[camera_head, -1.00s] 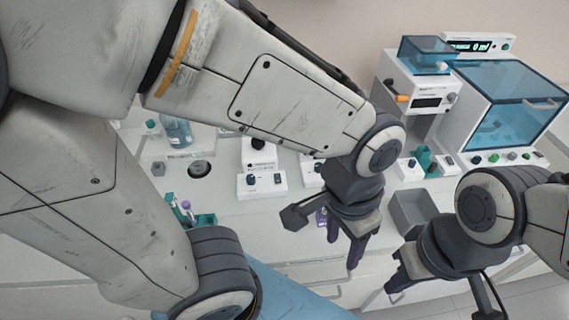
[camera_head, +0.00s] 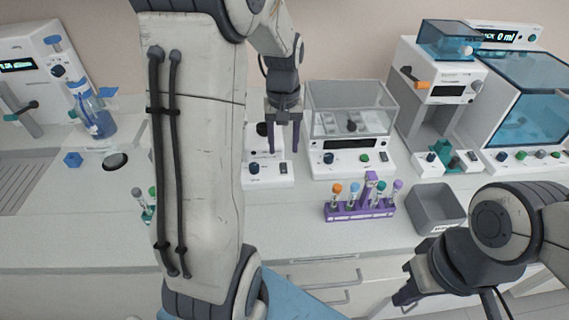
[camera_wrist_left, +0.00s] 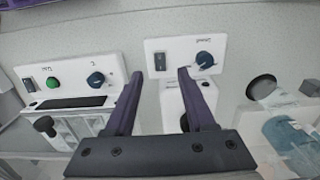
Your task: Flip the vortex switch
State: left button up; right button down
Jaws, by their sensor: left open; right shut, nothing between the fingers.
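The vortex (camera_head: 262,181) is a small white device on the bench, with a dark blue dial (camera_head: 254,169) and a dark rocker switch (camera_head: 283,168) on its front. It also shows in the left wrist view (camera_wrist_left: 180,48), with the switch (camera_wrist_left: 160,62) between my finger tips in the picture and the dial (camera_wrist_left: 206,60) to the right. My left gripper (camera_head: 284,140) is open and empty, pointing down over the vortex. I cannot tell whether it touches it. My right gripper (camera_head: 402,292) is shut and empty, low at the right, away from the vortex.
A clear-lidded device (camera_head: 352,110) stands close to the right of the vortex. A purple tube rack (camera_head: 362,212) and a grey bin (camera_head: 437,208) are in front and to the right. My left arm hides the bench left of the vortex. A blue bottle (camera_head: 93,115) stands at the left.

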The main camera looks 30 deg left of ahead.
aim_at(284, 171)
pick_arm(q)
notch_tip(284, 171, down, 7)
dwell(0.3)
grip_shut()
